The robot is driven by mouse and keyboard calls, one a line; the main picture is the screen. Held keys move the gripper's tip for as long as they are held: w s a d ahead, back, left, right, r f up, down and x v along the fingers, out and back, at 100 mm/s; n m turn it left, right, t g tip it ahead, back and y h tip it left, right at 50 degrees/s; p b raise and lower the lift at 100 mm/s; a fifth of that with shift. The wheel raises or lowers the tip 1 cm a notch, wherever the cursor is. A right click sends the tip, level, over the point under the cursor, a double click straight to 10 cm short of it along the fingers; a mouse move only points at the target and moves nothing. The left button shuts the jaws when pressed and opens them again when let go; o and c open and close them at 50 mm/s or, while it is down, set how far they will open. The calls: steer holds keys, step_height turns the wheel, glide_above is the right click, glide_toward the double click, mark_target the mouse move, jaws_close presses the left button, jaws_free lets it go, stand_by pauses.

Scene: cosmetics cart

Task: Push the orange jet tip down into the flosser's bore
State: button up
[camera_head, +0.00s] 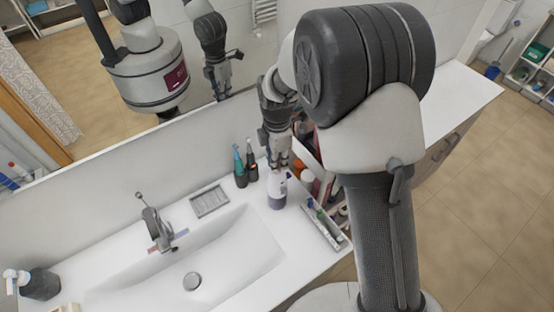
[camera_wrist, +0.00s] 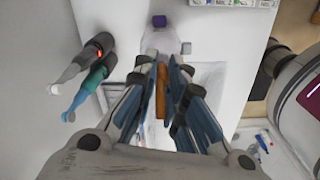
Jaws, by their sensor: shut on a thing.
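The orange jet tip (camera_wrist: 161,92) is a slim orange piece held lengthwise between the fingers of my gripper (camera_wrist: 162,66). The flosser (camera_head: 277,190) stands upright on the white counter, with a pale body and a dark purple part. In the head view my gripper (camera_head: 278,163) is right above the flosser's top. In the wrist view the pale flosser (camera_wrist: 160,40) with its purple part lies just beyond the fingertips. The bore is hidden by the fingers, so I cannot tell whether the tip's end is in it.
Teal and black electric toothbrushes (camera_head: 240,168) stand just left of the flosser. A grey soap dish (camera_head: 210,201), faucet (camera_head: 155,230) and sink basin (camera_head: 215,250) are further left. A narrow tray (camera_head: 324,228) and several bottles are close on the right. A mirror runs behind.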

steer(key=shift+f+b, duration=0.35)
steer(key=shift+f, duration=0.25)
steer(key=o, duration=0.8)
steer(key=shift+c, duration=0.2)
step_height(320, 180, up, 12)
stand_by(0.6)
steer(key=s+d+r+m+t+b, duration=0.2)
steer(key=s+d+r+m+b, duration=0.2)
steer(key=s+d+m+b, duration=0.5)
steer(key=s+d+f+m+t+b, duration=0.1)
steer(key=s+d+f+m+b, duration=0.1)
steer(key=s+m, duration=0.4)
steer(key=s+d+f+m+t+b, duration=0.1)
steer(key=s+f+m, duration=0.4)
steer(key=s, duration=0.5)
steer(key=shift+s+d+m+t+b, duration=0.35)
steer(key=shift+d+m+b, duration=0.3)
steer(key=shift+d+m, duration=0.4)
